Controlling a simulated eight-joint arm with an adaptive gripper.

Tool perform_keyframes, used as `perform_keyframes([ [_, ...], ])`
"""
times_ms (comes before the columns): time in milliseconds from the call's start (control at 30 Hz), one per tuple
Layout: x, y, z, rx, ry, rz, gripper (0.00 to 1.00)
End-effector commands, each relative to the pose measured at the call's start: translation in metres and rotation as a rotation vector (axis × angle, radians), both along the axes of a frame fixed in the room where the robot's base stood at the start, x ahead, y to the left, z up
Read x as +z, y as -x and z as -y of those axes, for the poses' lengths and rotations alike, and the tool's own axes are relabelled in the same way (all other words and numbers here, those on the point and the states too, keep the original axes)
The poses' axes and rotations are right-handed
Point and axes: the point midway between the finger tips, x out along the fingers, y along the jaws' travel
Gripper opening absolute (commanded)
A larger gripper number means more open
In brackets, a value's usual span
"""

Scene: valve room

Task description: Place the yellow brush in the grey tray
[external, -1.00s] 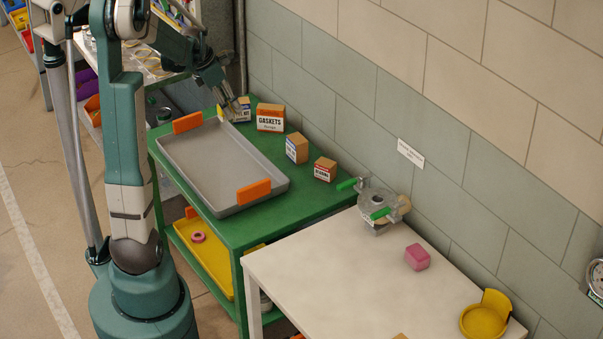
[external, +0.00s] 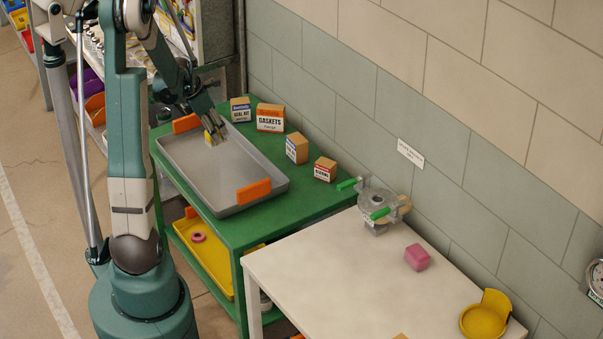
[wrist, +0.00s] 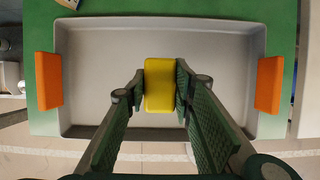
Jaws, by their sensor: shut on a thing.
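The yellow brush (wrist: 159,84) is between the two fingers of my gripper (wrist: 158,92) in the wrist view. My gripper is shut on it. In the external view, my gripper (external: 213,136) points down over the far end of the grey tray (external: 190,178), and a small part of the brush (external: 208,139) shows at its fingertips. The grey tray has orange handles at both ends and also surrounds the brush in the wrist view (wrist: 90,40). Its floor is empty around the brush. I cannot tell whether the brush touches the tray floor.
The tray lies on a green cart (external: 250,215). Several small boxes, including the gaskets box (external: 270,118), stand along its wall side. A white table (external: 330,270) with a valve (external: 376,203), a pink block (external: 417,257) and a yellow dish (external: 485,317) is at the right.

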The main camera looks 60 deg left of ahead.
Motion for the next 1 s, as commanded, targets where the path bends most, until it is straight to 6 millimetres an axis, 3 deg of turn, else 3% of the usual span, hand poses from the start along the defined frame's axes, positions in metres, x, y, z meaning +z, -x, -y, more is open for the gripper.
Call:
perform_keyframes([
  [567,-0.009,0.000,0.000,0.000,0.000,0.000,0.12],
  [1000,-0.059,0.000,0.000,0.000,0.000,0.000,0.12],
])
